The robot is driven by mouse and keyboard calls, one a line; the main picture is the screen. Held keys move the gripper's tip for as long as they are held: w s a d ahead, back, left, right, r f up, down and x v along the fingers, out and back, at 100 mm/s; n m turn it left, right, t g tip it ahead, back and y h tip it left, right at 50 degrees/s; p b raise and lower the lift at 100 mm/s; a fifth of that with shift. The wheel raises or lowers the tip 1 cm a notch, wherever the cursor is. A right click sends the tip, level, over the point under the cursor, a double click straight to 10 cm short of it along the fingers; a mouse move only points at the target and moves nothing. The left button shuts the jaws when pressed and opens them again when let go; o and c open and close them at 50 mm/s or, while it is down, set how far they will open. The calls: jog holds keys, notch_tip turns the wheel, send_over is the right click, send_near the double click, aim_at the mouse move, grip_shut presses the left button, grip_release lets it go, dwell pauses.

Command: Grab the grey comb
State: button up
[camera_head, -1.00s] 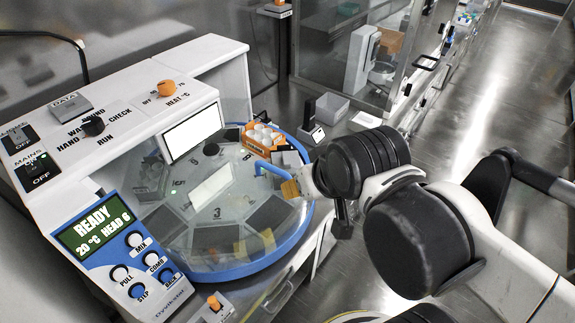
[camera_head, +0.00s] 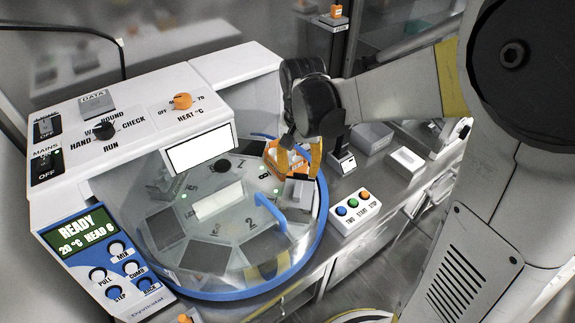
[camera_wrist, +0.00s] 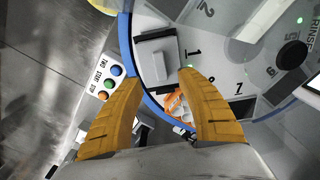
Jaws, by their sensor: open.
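A light grey block with a raised ridge, which looks like the grey comb (camera_head: 299,192), sits on the right side of the round turntable (camera_head: 204,256). In the wrist view the comb (camera_wrist: 157,56) lies on a dark base beside the number 1. My gripper (camera_head: 299,166) is open, with yellow fingers, above the turntable's right rim beside the comb. In the wrist view my gripper (camera_wrist: 160,80) has its fingertips apart, and the comb shows just beyond the gap. Nothing is held. In the head view my fingers partly cover the comb's surroundings.
An orange box (camera_head: 277,166) stands close to the comb, partly hidden by my gripper. A blue handle (camera_head: 270,207) rises at the turntable. A white button box (camera_head: 352,211) stands right of the blue rim. The machine's white housing (camera_head: 75,185) is at left.

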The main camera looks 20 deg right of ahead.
aim_at(298, 189)
notch_tip(298, 189, down, 4)
jog(key=shift+a+r+b, duration=0.1)
jog(key=shift+b, duration=0.45)
jog(key=f+b, duration=0.1)
jog(key=f, duration=0.1)
jog(key=f+b, duration=0.1)
jog(key=f, duration=0.2)
jog(key=shift+w+d+f, duration=0.2)
jog(key=shift+f, duration=0.05)
jog(key=shift+r, duration=0.1)
grip_shut()
